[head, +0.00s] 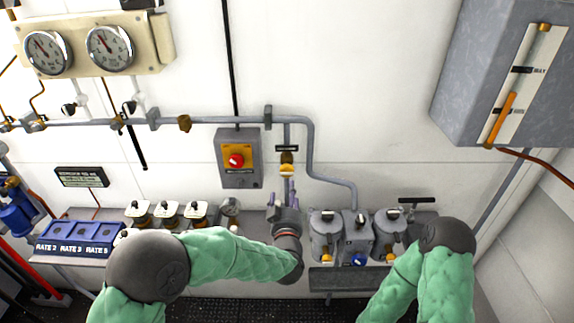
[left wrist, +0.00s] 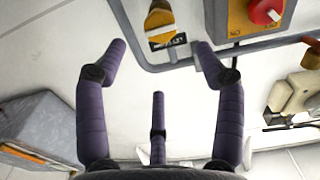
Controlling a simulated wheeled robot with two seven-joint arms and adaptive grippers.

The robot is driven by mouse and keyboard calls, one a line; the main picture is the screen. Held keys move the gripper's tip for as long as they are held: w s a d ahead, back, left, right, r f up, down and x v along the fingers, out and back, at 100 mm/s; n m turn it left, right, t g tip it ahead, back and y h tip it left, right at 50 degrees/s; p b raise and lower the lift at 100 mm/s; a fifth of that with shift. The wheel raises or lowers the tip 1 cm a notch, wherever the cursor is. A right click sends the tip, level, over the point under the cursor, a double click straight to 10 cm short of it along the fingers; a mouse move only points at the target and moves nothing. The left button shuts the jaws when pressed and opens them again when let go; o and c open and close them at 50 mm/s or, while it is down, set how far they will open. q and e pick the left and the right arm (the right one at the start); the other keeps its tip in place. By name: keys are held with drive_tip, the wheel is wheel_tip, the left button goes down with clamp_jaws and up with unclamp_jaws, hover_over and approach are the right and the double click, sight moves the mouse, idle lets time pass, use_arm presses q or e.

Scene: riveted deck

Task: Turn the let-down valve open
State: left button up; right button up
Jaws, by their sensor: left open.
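The let-down valve has a yellow handle on a brass body (head: 287,168) under the horizontal pipe, with a small dark label above it in the head view. In the left wrist view its yellow round part (left wrist: 160,22) is at the top, with the label beside it. My left gripper (head: 285,192) is just below the valve in the head view. In the left wrist view its purple fingers (left wrist: 161,60) are spread on either side of the line to the valve, empty and apart from it. My right arm comes in at lower right; its gripper is not visible.
A grey and orange box with a red knob (head: 237,160) is left of the valve. Grey canisters (head: 325,235) stand to the lower right. Gauges (head: 110,47) hang upper left, a grey cabinet (head: 500,70) upper right. A grey pipe (head: 335,181) bends down right of the valve.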

sight(287, 173)
use_arm(q)
drive_tip(key=w, duration=1)
drive_tip(key=shift+w, duration=0.4)
